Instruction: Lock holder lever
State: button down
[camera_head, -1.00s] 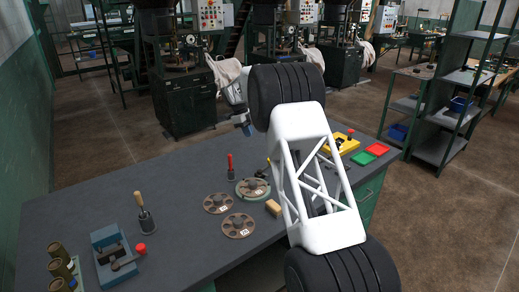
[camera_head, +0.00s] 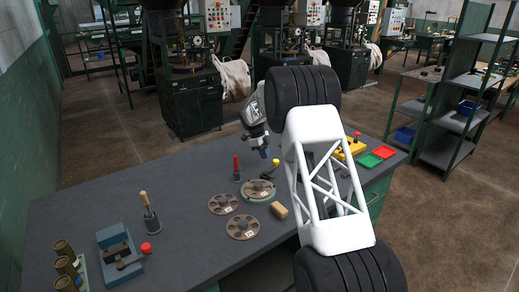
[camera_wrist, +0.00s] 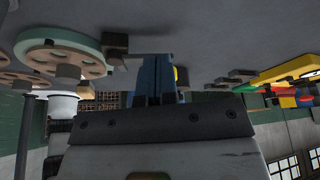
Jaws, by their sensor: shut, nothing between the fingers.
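The round holder (camera_head: 246,190), with a greenish rim and a brown disc on it, sits on the grey workbench; it also shows upside down at the left of the wrist view (camera_wrist: 35,57). A lever with a yellow ball knob (camera_head: 276,162) stands just behind and right of the disc. In the wrist view a yellow part (camera_wrist: 183,77) shows partly behind the fingers. My gripper (camera_head: 264,154) has blue fingers, shut and empty, pointing down just above and left of the knob. In the wrist view the fingers (camera_wrist: 155,80) look close to a grey bracket; contact cannot be told.
Two brown discs (camera_head: 222,204) (camera_head: 242,227) lie in front of the holder, with a wooden block (camera_head: 279,210) beside it. A red-handled tool (camera_head: 236,168) stands to the left.

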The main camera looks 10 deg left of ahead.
aim_at(278, 161)
jog(key=shift+s+d, duration=0.25)
jog(key=shift+d, duration=0.25)
jog(key=shift+s+d, duration=0.2)
jog(key=shift+d, duration=0.3)
jog(key=shift+s+d, duration=0.1)
jog(key=shift+d, duration=0.65)
jog(key=shift+s+d, duration=0.15)
jog(key=shift+d, duration=0.2)
jog(key=shift+s+d, duration=0.4)
jog(key=shift+d, duration=0.3)
jog(key=shift+s+d, duration=1.15)
jog(key=shift+s, duration=0.3)
jog(key=shift+s+d, duration=0.2)
jog(key=shift+s, duration=0.4)
